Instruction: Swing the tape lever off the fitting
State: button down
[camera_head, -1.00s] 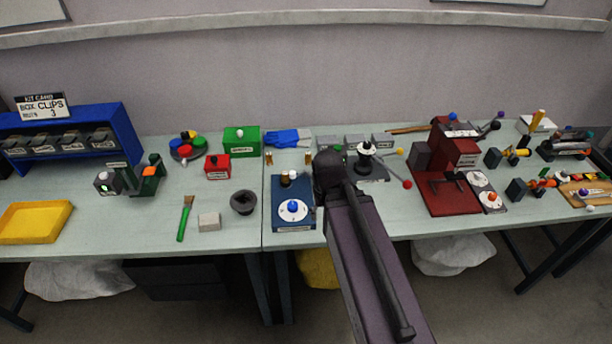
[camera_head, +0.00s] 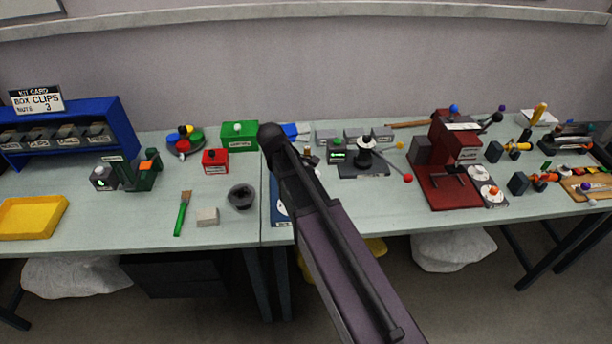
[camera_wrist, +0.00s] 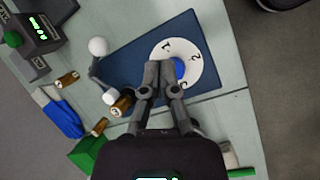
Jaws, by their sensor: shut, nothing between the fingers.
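In the wrist view, a small grey lever with a white ball (camera_wrist: 98,46) stands at the edge of a blue base plate (camera_wrist: 135,50). Its lower end meets a white cap (camera_wrist: 110,97) beside a brass fitting (camera_wrist: 121,105); whether they touch is unclear. No label names this lever. The plate carries a white numbered dial (camera_wrist: 168,48) with a blue centre. My gripper (camera_wrist: 158,70) is shut and empty, its fingertips over the dial, to the right of the lever. In the head view my arm hides most of the plate (camera_head: 279,212).
Loose brass pieces (camera_wrist: 68,80), a blue glove (camera_wrist: 68,120) and a green box (camera_wrist: 88,152) lie to the left in the wrist view. A black spool stand (camera_head: 364,157) with a red-balled lever (camera_head: 408,178) and a red machine (camera_head: 440,190) stand to the right in the head view.

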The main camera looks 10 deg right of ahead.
jog(key=w+a+r+n+h+b, duration=0.1)
jog(key=w+a+n+h, duration=0.2)
jog(key=w+a+n, duration=0.3)
jog(key=shift+w+a+n+t, duration=0.25)
jog(key=shift+w+n+t, duration=0.15)
jog(key=shift+w+n, duration=0.6)
jog(key=shift+w, duration=0.2)
jog(key=b+x, duration=0.8)
jog(key=x, duration=0.2)
jog(key=shift+d+f+b, duration=0.1)
jog(key=shift+b, duration=0.2)
jog(key=shift+w+d+f, duration=0.1)
jog(key=shift+d, duration=0.85)
jog(key=shift+w+d+f, duration=0.1)
jog(key=shift+d, duration=0.85)
jog(key=shift+a, duration=0.15)
jog(key=shift+d+r, duration=0.1)
jog(key=shift+d, duration=0.1)
